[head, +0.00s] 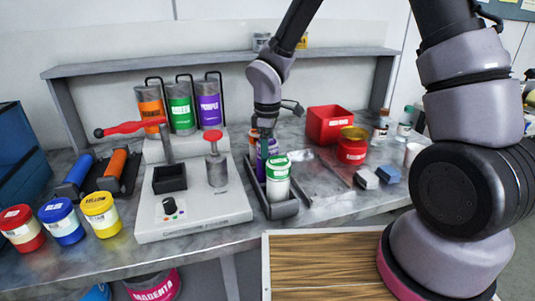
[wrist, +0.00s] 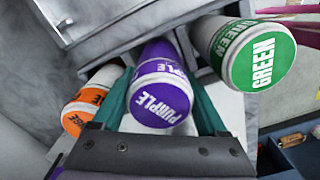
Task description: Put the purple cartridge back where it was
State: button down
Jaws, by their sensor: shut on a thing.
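The purple cartridge (wrist: 158,97) is between the two teal fingers of my gripper (wrist: 163,100), its white-rimmed purple PURPLE end facing the wrist camera. In the head view, the purple cartridge (head: 261,165) shows as a purple strip below my gripper (head: 267,130), at the dark narrow tray (head: 283,211). A green-capped white cartridge (head: 278,178) stands at the tray's front; it also shows in the wrist view (wrist: 245,50). An orange cartridge (wrist: 92,98) is on the other side of the purple one. Whether the purple cartridge's lower end touches the tray is hidden.
A grey machine (head: 195,218) with a red-handled lever (head: 130,128) stands left of the tray. Orange, green and purple canisters (head: 209,106) stand behind it. Red, blue and yellow tubs (head: 101,214) are at front left. A red bin (head: 328,125) and small blocks (head: 366,179) lie right.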

jog(key=shift+f, duration=0.3)
grip_release()
notch_tip(320, 180, up, 10)
jog(key=shift+r, duration=0.2)
jog(key=shift+d+r, duration=0.15)
jog(key=shift+r, duration=0.15)
jog(key=s+d+r+m+t, duration=0.3)
jog(key=d+r+m, duration=0.7)
jog(key=d+r, duration=0.35)
jog(key=s+d+r+m+t+y, duration=0.2)
jog(key=s+d+r+m+t, duration=0.2)
jog(key=s+d+r+m, duration=0.3)
jog(key=s+d+m, duration=0.2)
jog(key=shift+m, duration=0.3)
